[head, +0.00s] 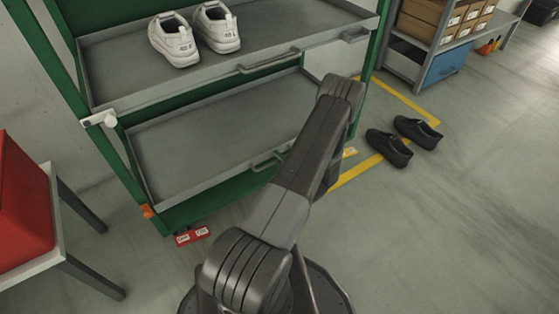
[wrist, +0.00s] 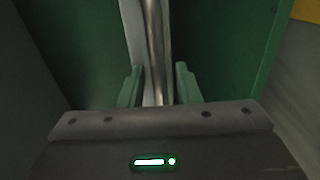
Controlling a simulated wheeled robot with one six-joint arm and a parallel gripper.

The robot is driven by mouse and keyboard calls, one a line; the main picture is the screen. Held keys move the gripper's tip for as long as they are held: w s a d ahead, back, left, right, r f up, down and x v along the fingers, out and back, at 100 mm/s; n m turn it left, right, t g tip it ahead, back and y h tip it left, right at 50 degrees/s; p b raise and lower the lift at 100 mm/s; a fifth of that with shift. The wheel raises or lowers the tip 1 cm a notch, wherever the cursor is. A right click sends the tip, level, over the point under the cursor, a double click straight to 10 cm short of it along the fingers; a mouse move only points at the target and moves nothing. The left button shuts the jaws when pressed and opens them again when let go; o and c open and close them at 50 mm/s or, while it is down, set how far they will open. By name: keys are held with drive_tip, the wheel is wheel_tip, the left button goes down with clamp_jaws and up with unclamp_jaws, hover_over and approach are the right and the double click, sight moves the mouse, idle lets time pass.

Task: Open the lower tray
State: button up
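The lower tray (head: 200,130) is a grey, empty tray in the green rack, its front edge close to the line of the rack's front posts. Its grey bar handle (head: 268,162) is on the front edge, partly hidden by my arm in the head view. My gripper is hidden behind my arm there. In the wrist view my gripper (wrist: 159,88) is open, with one green finger on each side of a metal bar (wrist: 153,40), which looks like the tray handle. Gaps show between bar and fingers; I cannot tell how deep the bar sits between them.
The upper tray (head: 130,75) carries a pair of white shoes (head: 195,35). Black shoes (head: 390,146) lie on the floor at right by yellow tape (head: 410,103). A table with a red box (head: 22,205) stands at left. A red tag (head: 192,236) is by the rack's foot.

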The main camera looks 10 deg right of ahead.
drive_tip(key=shift+c, duration=0.4)
clamp_jaws()
drive_tip(key=shift+s, duration=0.15)
drive_tip(key=f+v, duration=0.2)
drive_tip(key=v, duration=1)
drive_tip(key=s+f+b+v, duration=0.1)
drive_tip(key=f+v, duration=0.2)
drive_tip(key=v, duration=1)
drive_tip(key=shift+s+d+b, duration=0.3)
drive_tip(key=shift+f, duration=0.15)
drive_tip(key=shift+o, duration=0.4)
unclamp_jaws()
